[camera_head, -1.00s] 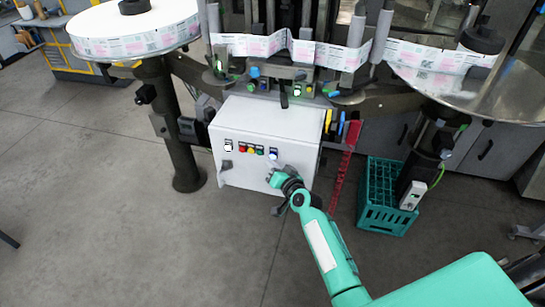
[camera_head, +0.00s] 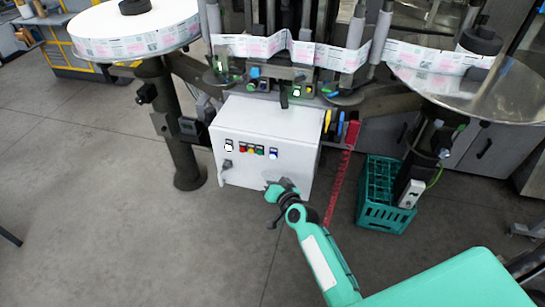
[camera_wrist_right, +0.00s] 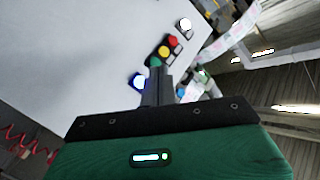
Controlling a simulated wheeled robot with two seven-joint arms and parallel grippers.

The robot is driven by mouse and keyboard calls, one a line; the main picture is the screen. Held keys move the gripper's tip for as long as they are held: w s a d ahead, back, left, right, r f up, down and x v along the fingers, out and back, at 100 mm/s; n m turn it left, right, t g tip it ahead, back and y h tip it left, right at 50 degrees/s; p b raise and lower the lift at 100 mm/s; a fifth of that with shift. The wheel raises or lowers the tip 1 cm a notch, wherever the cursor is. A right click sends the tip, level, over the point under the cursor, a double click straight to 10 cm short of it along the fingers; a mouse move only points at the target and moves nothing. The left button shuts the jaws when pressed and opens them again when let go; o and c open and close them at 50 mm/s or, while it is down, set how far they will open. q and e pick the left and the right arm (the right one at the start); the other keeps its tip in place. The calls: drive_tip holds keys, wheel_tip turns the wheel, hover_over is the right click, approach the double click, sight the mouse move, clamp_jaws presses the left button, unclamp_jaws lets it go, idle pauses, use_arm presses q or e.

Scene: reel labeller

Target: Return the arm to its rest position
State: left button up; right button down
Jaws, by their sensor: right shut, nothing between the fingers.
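My right arm, teal with a white panel, comes in from the bottom right of the head view. Its gripper (camera_head: 270,190) is in front of the lower part of the white control box (camera_head: 240,173), below its buttons. In the right wrist view the dark fingers (camera_wrist_right: 156,82) are together with nothing between them. The box's white face (camera_wrist_right: 75,65) fills much of that view, with a blue button (camera_wrist_right: 138,81) just left of the fingers and red and yellow buttons beyond. My left gripper is not in the head view.
A green crate (camera_head: 385,214) stands on the floor right of the box. A red strip (camera_head: 342,172) hangs between them. Label reels (camera_head: 135,30) and a large metal disc (camera_head: 500,100) are above on either side. The grey floor (camera_head: 100,235) at left is clear.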

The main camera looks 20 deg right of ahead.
idle(0.6)
drive_tip(key=s+f+n+g, duration=0.1)
drive_tip(key=s+f+g, duration=0.2)
drive_tip(key=s+f, duration=0.6)
drive_tip(key=s+f+n+g+h, duration=0.15)
drive_tip(key=s+f, duration=0.45)
drive_tip(key=f, duration=0.8)
drive_tip(key=s+f+n+g, duration=0.1)
drive_tip(key=s+f+g, duration=0.3)
drive_tip(key=s+f, duration=0.5)
drive_tip(key=s+d+f+n+g, duration=0.1)
drive_tip(key=s+f, duration=0.4)
drive_tip(key=s, duration=0.5)
drive_tip(key=s+d+f+n+g+h, duration=0.1)
drive_tip(key=s+d+f+g, duration=0.2)
drive_tip(key=s+f, duration=0.3)
drive_tip(key=s+d+f+n+g, duration=0.2)
drive_tip(key=s+f, duration=0.4)
drive_tip(key=s, duration=1)
drive_tip(key=shift+d+f+h, duration=0.15)
drive_tip(key=shift+d+h, duration=0.2)
drive_tip(key=shift+d, duration=0.35)
drive_tip(key=shift+g, duration=0.25)
